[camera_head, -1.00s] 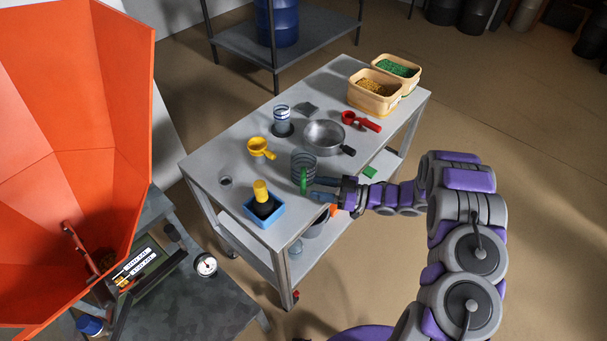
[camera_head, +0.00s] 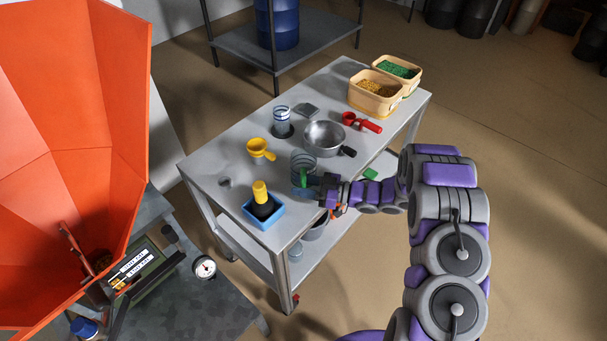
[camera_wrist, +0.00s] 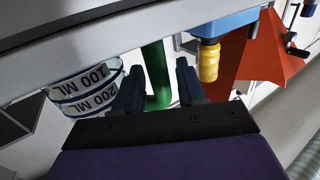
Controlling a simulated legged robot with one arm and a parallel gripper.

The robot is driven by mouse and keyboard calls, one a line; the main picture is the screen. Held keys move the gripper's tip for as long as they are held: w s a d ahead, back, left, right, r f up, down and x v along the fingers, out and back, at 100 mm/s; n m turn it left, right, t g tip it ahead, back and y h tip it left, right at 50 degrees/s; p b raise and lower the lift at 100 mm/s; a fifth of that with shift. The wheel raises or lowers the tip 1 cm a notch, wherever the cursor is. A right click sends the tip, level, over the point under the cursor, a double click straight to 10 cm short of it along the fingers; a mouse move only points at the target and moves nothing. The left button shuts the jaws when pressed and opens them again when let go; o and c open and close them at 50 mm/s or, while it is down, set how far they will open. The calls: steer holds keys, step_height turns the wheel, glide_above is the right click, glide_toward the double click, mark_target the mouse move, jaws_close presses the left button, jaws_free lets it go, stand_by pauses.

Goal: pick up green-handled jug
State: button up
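The green-handled jug (camera_head: 303,160) stands on the grey cart top near its front edge. It is clear with dark bands, and its green handle (camera_head: 303,179) faces the front. My gripper (camera_head: 312,181) is at the handle. In the wrist view the green handle (camera_wrist: 156,76) is between the two fingers of my gripper (camera_wrist: 159,85); a gap shows on the right finger's side, so it looks open. Contact with the left finger is unclear. A banded vessel (camera_wrist: 84,90) marked 100 ML and 200 ML is left of the handle; I cannot tell surely whether it is this jug's body.
A blue tray (camera_head: 276,217) with a yellow-handled tool (camera_head: 260,191) is left of the jug. A metal pan (camera_head: 323,136), yellow scoop (camera_head: 260,150), blue-banded cup (camera_head: 282,121) and red scoop (camera_head: 367,124) stand behind.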

jaws_close()
stand_by(0.3)
step_height(320, 180, up, 10)
steer(key=shift+r+p, duration=0.1)
steer(key=shift+p, duration=1.15)
